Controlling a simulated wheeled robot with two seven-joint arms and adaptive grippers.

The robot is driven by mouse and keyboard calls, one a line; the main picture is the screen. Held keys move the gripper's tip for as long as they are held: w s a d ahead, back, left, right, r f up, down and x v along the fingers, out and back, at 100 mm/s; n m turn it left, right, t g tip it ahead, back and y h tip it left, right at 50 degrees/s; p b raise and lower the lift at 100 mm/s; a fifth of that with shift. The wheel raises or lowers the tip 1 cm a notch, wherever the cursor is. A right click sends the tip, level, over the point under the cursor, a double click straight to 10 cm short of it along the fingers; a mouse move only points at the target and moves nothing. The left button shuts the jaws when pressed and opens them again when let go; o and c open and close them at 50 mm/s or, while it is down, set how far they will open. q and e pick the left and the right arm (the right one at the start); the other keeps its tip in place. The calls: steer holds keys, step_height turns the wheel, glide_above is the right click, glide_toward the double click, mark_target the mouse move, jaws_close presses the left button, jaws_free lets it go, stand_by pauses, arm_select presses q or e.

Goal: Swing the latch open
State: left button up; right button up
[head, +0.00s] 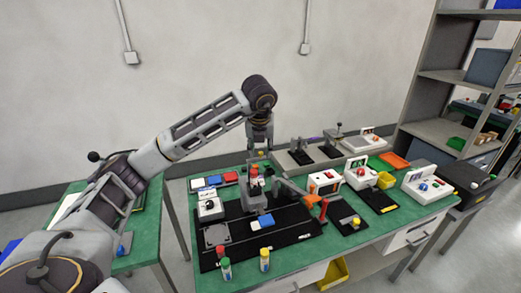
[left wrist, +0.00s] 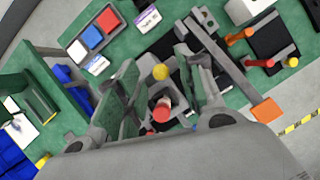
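A grey hinged bar with an orange end, which looks like the latch (head: 291,187), sticks out to the right of a grey fixture (head: 254,200) on a black mat. In the left wrist view the bar (left wrist: 215,55) runs down to its orange end (left wrist: 267,113), right of my fingers. My left gripper (head: 257,165) is above the fixture, pointing down. In the left wrist view its fingers (left wrist: 160,95) are spread, with a red-topped post (left wrist: 161,109) and a yellow ball (left wrist: 160,72) showing between them. I cannot tell if they touch the post. My right gripper is not in view.
A red post (head: 323,209) stands near the latch's end. Shelves (head: 440,100) stand at far right.

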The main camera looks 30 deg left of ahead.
arm_select(q)
steer(key=v, duration=1.1)
stand_by(0.3)
steer(key=shift+s+d+r, duration=0.1)
stand_by(0.7)
